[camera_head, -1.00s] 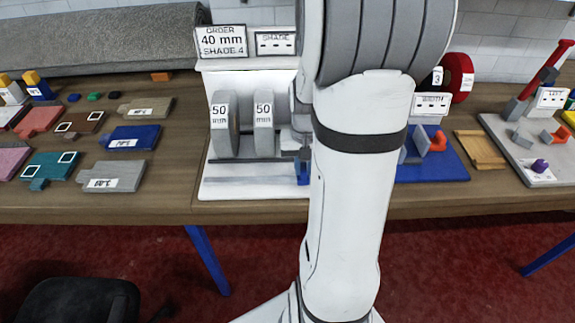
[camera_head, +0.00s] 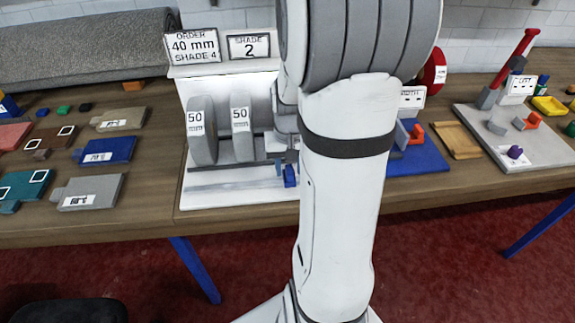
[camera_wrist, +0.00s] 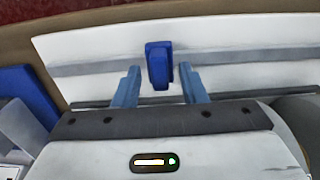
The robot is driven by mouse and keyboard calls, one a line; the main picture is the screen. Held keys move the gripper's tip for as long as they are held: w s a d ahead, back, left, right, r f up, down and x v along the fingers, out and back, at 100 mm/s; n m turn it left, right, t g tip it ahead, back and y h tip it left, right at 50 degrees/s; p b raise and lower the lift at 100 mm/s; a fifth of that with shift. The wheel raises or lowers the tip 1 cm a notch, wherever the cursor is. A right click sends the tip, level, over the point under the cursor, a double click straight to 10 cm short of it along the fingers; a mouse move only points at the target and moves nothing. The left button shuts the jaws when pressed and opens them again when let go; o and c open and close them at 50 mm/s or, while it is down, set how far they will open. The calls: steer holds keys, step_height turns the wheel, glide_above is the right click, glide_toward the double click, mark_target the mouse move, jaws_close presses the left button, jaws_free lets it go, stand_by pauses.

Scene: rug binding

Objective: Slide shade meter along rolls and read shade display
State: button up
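The blue shade meter (camera_wrist: 158,66) sits on the rail of the white stand in the wrist view; it also shows in the head view (camera_head: 290,176). My gripper (camera_wrist: 158,72) is open, its two fingers on either side of the meter with a gap at each side. The shade display (camera_head: 249,46) reads 2. The order card (camera_head: 193,46) says 40 mm, shade 4. Two grey rolls marked 50 (camera_head: 202,150) and (camera_head: 242,148) stand upright on the white stand (camera_head: 215,195). My arm hides the stand's right part and any rolls there.
Left on the table lie several coloured plates, including a blue one (camera_head: 108,150) and a grey one (camera_head: 90,191). A long grey roll (camera_head: 90,48) lies behind. To the right are a blue board (camera_head: 428,160), a wooden tray (camera_head: 458,139) and a grey board with a red lever (camera_head: 522,45).

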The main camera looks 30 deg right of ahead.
steer(key=shift+r, duration=3.9)
steer(key=s+a+r+n+t, duration=0.1)
steer(key=s+a+r+n, duration=0.1)
steer(key=s+a, duration=0.2)
steer(key=s+a+r+n+t, duration=0.1)
steer(key=s+a, duration=0.4)
steer(key=a, duration=0.5)
steer(key=shift+a+r+n+t, duration=0.35)
steer(key=shift+n+t, duration=0.15)
steer(key=shift+n, duration=0.5)
